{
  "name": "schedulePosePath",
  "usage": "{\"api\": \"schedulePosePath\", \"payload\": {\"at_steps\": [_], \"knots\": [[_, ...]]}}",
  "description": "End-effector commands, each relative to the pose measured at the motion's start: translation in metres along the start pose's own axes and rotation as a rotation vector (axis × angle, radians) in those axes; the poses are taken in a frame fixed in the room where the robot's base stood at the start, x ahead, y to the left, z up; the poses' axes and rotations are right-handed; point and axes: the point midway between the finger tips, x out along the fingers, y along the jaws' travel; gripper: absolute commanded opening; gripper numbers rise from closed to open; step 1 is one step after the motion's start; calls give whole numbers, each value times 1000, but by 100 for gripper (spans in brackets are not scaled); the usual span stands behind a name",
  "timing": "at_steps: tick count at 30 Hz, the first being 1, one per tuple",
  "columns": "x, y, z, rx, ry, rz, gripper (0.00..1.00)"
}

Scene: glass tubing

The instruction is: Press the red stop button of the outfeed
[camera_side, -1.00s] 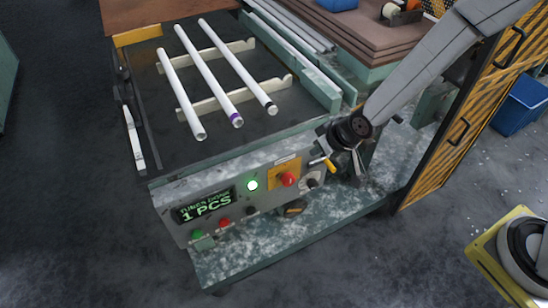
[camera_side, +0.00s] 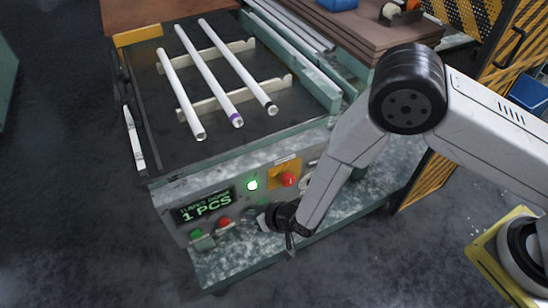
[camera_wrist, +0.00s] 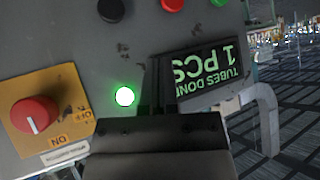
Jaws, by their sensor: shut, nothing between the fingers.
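The red push button (camera_side: 224,223) sits low on the grey control panel, between the green button (camera_side: 197,234) and my gripper. In the wrist view the red button (camera_wrist: 172,4) is cut by the top edge. My gripper (camera_side: 262,220) is in front of the lower panel, a little right of the red button, and looks apart from it. In the wrist view its narrow black fingers (camera_wrist: 157,65) are together and empty, appearing between the lit green lamp (camera_wrist: 124,96) and the display (camera_wrist: 210,72). The display (camera_side: 207,206) reads 1 PCS. Exact fingertip distance to the panel is unclear.
A red rotary knob (camera_side: 288,179) on a yellow plate sits higher on the panel. A black button (camera_wrist: 111,10) shows in the wrist view. Three white tubes (camera_side: 208,75) lie on rails on the table above.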

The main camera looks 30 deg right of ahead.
Motion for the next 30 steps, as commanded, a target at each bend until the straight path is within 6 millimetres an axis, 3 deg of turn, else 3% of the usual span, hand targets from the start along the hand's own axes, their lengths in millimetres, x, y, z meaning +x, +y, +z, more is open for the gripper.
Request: {"api": "schedulePosePath", "payload": {"at_steps": [9, 16, 21, 30], "knots": [[23, -41, 56, -32, 87, -76, 0], [29, -59, 87, -47, 139, -120, 0], [30, -64, 97, -50, 159, -135, 0], [30, -66, 99, -51, 164, -139, 0]]}}
